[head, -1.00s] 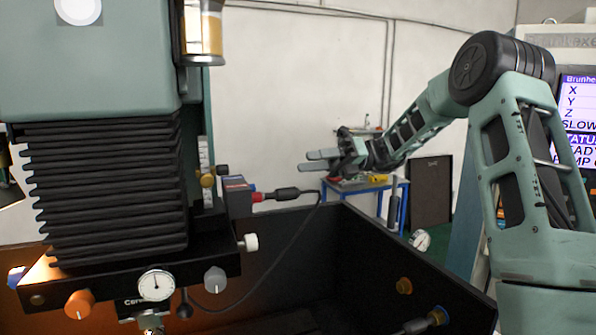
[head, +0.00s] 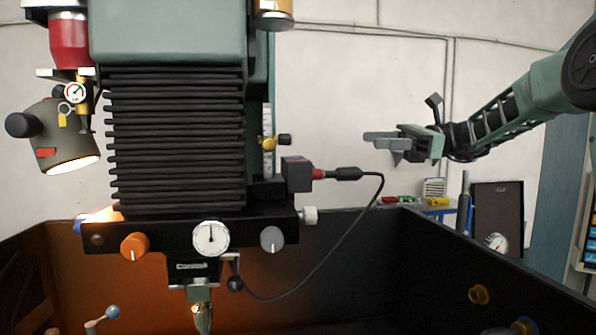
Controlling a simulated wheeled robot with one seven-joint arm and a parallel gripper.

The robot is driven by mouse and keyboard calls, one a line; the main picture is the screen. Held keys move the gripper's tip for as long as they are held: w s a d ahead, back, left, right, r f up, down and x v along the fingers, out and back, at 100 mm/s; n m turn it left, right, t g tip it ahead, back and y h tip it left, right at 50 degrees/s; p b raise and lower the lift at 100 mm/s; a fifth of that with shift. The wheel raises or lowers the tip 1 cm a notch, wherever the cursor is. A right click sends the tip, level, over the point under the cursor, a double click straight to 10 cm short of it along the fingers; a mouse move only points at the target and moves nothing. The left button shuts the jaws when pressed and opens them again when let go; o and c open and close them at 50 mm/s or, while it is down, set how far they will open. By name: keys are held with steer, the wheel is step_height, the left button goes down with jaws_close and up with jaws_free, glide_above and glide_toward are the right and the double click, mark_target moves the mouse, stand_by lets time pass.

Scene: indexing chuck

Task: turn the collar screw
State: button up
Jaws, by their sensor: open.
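My gripper (head: 382,140) is in the head view, right of centre, raised in the air with its fingers pointing left. It is open, with nothing seen between the fingers. It is apart from the machine head (head: 175,150), to the right of its black bellows. I cannot make out for certain a collar screw or an indexing chuck. A metal tool nose (head: 202,312) hangs below the machine head at the bottom of the picture, and its lower end is close to the picture edge.
The machine head carries an orange knob (head: 134,246), a dial gauge (head: 211,238), a grey knob (head: 272,239) and a white knob (head: 309,215). A cable (head: 345,245) loops from its right side. A dark enclosure wall (head: 400,255) stands below my gripper. A lamp (head: 55,135) is at left.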

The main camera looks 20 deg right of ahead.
mark_target(284, 140)
steer(key=shift+n, duration=0.3)
steer(key=p+x, duration=0.4)
steer(key=x, duration=1.2)
steer(key=shift+a+r+p, duration=0.1)
steer(key=shift+a+p, duration=0.2)
steer(key=shift+p, duration=0.05)
steer(key=shift+w+a, duration=0.2)
steer(key=shift+a, duration=0.25)
jaws_close()
